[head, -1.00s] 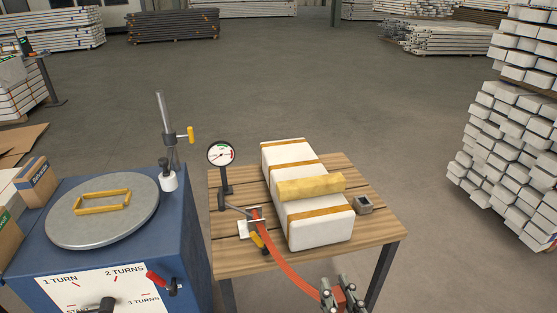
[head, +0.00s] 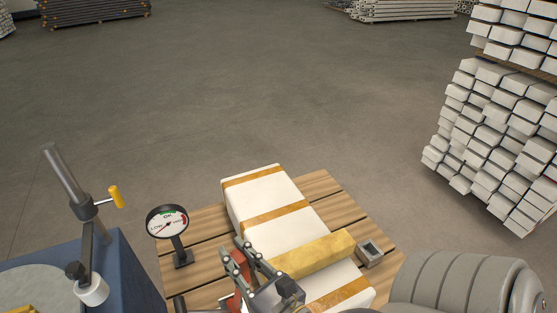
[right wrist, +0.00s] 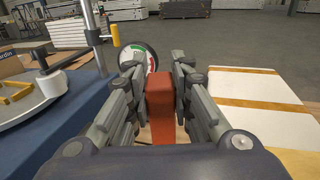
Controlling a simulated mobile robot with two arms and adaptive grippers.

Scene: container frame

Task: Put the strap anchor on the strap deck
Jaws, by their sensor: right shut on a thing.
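My right gripper (head: 237,250) is shut on a red-orange block (right wrist: 160,105), which I take to be the strap anchor; it fills the gap between the fingers in the right wrist view. In the head view only a little of its red shows beside the fingers. The gripper is at the left side of a white block bundle with tan bands (head: 262,190), right of the dial gauge (head: 168,222). The slatted wooden table (head: 318,186) under the bundle appears to be the strap deck. Height above the slats cannot be told. My left gripper is not in view.
A yellow bar (head: 312,254) lies across the bundle. A small hollow grey block (head: 370,252) sits on the slats to its right. A blue turntable machine (head: 125,265) with an upright post (head: 68,178) stands at left.

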